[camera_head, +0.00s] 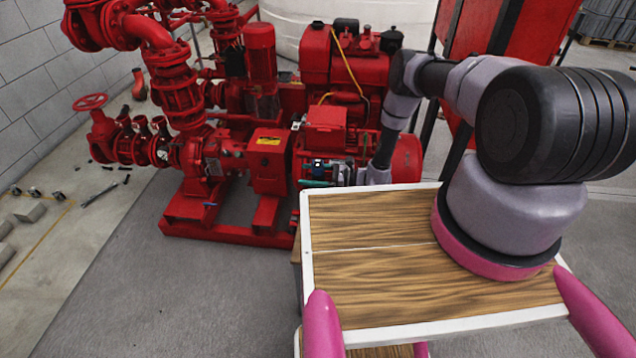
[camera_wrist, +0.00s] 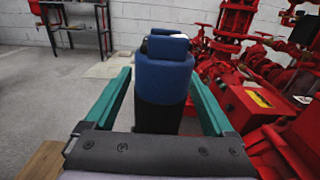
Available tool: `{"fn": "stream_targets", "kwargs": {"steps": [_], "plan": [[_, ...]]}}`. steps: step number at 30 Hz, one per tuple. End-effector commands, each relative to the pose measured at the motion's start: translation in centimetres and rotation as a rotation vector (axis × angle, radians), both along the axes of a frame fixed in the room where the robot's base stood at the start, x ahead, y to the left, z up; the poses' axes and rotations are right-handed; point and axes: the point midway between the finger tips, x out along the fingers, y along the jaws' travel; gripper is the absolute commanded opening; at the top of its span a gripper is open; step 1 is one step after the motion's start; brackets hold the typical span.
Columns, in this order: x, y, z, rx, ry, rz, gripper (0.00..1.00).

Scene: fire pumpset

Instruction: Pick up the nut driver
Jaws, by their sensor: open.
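My gripper (camera_head: 312,183) is at the left end of my reaching arm, beside the red engine in the head view. In the wrist view its two teal fingers (camera_wrist: 160,75) are spread wide. A blue and black rounded thing (camera_wrist: 163,82) shows between the fingers, with a gap on either side. I cannot tell whether it is the nut driver. A small blue thing (camera_head: 210,204) lies on the red pump base in the head view, too small to identify. No nut driver can be made out with certainty.
The red pumpset (camera_head: 270,150) with pipes and valves stands behind and left of my gripper. A wood-topped table with a white rim (camera_head: 375,336) is in front. Bare grey floor (camera_head: 130,290) lies to the left. The wrist view shows a dark table (camera_wrist: 77,22) by the wall.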

Motion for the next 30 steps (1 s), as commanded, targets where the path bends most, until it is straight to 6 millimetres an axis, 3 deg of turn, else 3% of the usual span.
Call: {"fn": "stream_targets", "kwargs": {"steps": [2,6,9,20,30], "plan": [[0.0,0.0,0.0,0.0,0.0,0.0,0.85],[0.0,0.0,0.0,0.0,0.0,0.0,0.31],[0.0,0.0,0.0,0.0,0.0,0.0,0.0],[0.1,0.0,0.6,0.001,-0.001,-0.001,0.0],[0.1,-0.1,5.3,0.002,-0.002,-0.001,0.0]]}}
